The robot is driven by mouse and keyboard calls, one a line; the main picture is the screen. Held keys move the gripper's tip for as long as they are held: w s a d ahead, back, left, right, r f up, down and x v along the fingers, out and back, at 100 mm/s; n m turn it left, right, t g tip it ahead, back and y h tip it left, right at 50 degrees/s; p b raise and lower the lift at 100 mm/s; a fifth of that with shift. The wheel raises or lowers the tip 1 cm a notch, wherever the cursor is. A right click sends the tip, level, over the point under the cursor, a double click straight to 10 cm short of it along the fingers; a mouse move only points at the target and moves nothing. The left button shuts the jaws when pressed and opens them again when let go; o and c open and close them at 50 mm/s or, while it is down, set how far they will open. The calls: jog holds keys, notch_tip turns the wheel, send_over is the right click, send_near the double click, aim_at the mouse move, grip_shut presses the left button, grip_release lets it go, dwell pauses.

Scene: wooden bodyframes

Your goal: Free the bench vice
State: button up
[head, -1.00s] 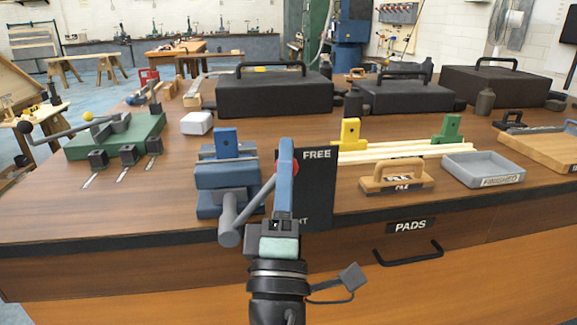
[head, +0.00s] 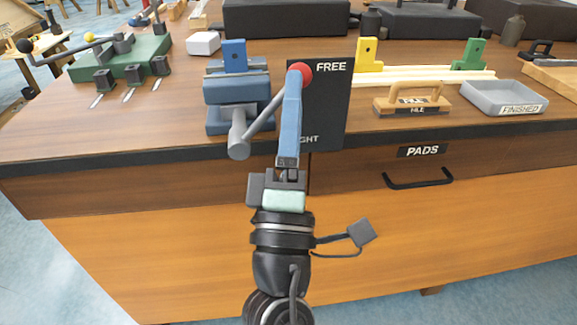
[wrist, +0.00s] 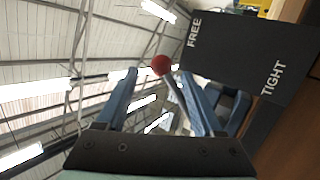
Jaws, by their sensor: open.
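The blue bench vice (head: 225,90) stands at the bench's front edge in the head view, with a blue upright piece (head: 233,56) at its jaws. Its grey handle (head: 264,112) slants up to the right and ends in a red ball (head: 303,71). A black board (head: 332,100) behind the handle reads FREE at the top and, partly covered, TIGHT below. My gripper (head: 294,84) points up, its blue fingers edge-on beside the ball. In the wrist view the open fingers (wrist: 159,74) stand either side of the red ball (wrist: 161,64), which lies near the fingertips; contact is not clear.
Right of the board are a wooden file block (head: 411,101), pale strips (head: 425,77) with yellow and green stops, and a grey FINISHED tray (head: 503,97). A green fixture (head: 119,62) stands at left. The PADS drawer handle (head: 418,180) juts from the front.

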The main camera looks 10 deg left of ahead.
jog(key=b+v, duration=0.3)
jog(key=v, duration=0.5)
jog(key=shift+s, duration=0.1)
jog(key=d+r+m+t+h, duration=0.1)
jog(key=d+r+m+h, duration=0.2)
jog(key=r+m, duration=0.4)
jog(key=d+r+m+h, duration=0.3)
jog(key=d+r+m, duration=0.1)
jog(key=r+m, duration=0.25)
jog(key=s+r+m+y+p, duration=0.1)
jog(key=r+m+y+p, duration=0.1)
jog(key=r+p, duration=1.4)
jog(key=s+a+r+m+t+y+p, duration=0.1)
jog(key=s+r+m+p, duration=0.1)
jog(key=r+p, duration=1.4)
notch_tip(320, 180, up, 11)
jog(key=shift+s+a+m+t+y+p, duration=0.15)
jog(key=shift+a+m+t+y+p, duration=0.2)
jog(key=shift+m, duration=0.4)
jog(key=shift+d, duration=0.1)
